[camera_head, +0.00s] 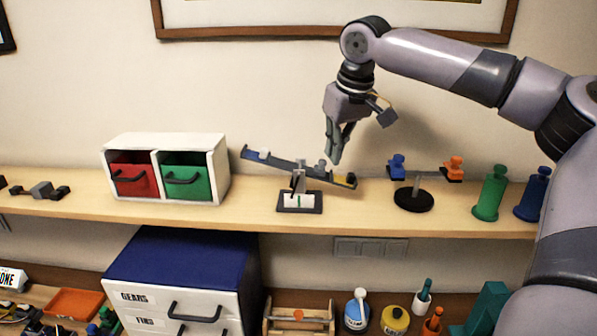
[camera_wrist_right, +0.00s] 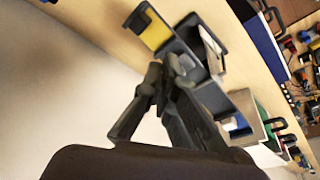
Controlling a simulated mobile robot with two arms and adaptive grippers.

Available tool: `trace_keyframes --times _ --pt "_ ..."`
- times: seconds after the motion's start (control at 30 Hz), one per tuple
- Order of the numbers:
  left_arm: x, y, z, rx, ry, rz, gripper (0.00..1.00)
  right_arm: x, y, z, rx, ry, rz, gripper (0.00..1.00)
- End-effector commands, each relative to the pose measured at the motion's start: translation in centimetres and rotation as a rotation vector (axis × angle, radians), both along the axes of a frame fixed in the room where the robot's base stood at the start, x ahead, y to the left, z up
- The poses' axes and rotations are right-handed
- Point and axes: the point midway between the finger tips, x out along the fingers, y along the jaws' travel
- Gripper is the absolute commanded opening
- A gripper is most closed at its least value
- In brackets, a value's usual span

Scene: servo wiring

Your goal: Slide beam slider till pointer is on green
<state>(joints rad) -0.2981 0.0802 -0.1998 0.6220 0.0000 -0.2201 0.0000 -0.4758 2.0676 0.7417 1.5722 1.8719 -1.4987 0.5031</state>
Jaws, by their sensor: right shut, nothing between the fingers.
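The balance beam (camera_head: 290,165) is dark blue-grey and tilted, with its left end high and its right end low. A yellow block (camera_head: 344,180) sits at the low right end, and it also shows in the wrist view (camera_wrist_right: 155,31). A small grey slider (camera_head: 321,166) stands on the beam right of the pivot. Below is the white scale (camera_head: 299,200) with a green mark; I cannot tell exactly where the pointer rests. My right gripper (camera_head: 335,160) is shut and empty, pointing down just right of the slider; contact is unclear. My left gripper is out of view.
A white cabinet (camera_head: 165,143) with red and green drawers stands left of the balance on the shelf. A small stand (camera_head: 413,198) with blue and orange pieces and two spools, green (camera_head: 489,195) and blue (camera_head: 533,196), stand to the right.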

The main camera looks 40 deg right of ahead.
Motion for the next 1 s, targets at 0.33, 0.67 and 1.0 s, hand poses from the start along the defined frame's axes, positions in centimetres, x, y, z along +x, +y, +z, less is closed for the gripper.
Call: trace_keyframes --times 0.33,0.67,1.0 --pt "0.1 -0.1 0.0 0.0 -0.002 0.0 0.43 0.0 0.0 0.0 0.0 0.0 0.0 0.0" --pt "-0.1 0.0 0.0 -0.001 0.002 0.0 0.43 0.0 0.0 -0.7 -0.001 0.001 0.0 0.0" --pt "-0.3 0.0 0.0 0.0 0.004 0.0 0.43 0.0 0.0 -1.8 0.0 0.001 0.0 0.0"
